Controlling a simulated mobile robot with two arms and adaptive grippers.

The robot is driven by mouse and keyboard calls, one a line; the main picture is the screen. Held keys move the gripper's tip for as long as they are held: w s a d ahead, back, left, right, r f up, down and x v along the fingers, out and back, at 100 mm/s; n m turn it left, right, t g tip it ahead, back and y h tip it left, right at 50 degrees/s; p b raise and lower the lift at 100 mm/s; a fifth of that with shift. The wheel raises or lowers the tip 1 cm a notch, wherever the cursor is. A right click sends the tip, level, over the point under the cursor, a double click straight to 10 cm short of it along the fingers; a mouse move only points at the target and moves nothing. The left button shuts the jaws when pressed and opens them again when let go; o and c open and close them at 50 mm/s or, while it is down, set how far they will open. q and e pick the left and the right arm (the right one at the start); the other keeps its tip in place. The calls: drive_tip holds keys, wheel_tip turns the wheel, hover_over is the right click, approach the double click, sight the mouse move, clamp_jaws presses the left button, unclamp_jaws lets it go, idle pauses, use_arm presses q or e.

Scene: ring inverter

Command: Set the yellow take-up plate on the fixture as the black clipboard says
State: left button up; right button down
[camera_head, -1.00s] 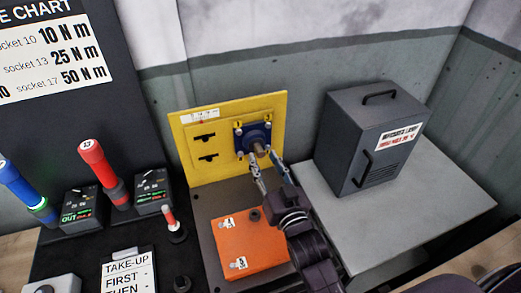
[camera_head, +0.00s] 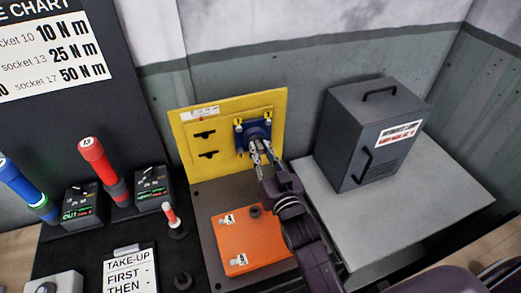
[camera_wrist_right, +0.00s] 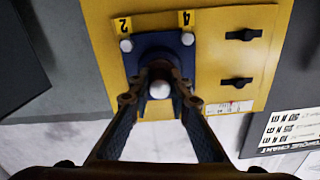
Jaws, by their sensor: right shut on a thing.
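The yellow take-up plate (camera_head: 187,143) stands upright at the back of the fixture (camera_head: 206,197). It carries a blue flanged block (camera_head: 239,126) with a round shaft end in its middle. My right gripper (camera_head: 259,149) is shut on that shaft end (camera_wrist_right: 159,90), and its fingers hide part of the block. The wrist view shows the yellow plate (camera_wrist_right: 215,62) with tags 2 and 4 beside the blue block (camera_wrist_right: 185,57). The black clipboard (camera_head: 130,270) is cut off at the bottom; its sheet reads "TAKE-UP FIRST THEN". My left gripper is out of view.
An orange plate (camera_head: 262,235) with bolts lies in front of the yellow plate. A dark cabinet (camera_head: 347,130) stands on a grey surface (camera_head: 450,195) at right. Red (camera_head: 96,160) and blue (camera_head: 17,182) tools stand at left under a torque chart (camera_head: 55,60).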

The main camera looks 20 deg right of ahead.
drive_tip(key=shift+a, duration=0.6)
drive_tip(key=c, duration=1.8)
unclamp_jaws()
drive_tip(key=shift+s+d, duration=0.1)
drive_tip(key=s, duration=1.2)
drive_tip(key=shift+d, duration=0.2)
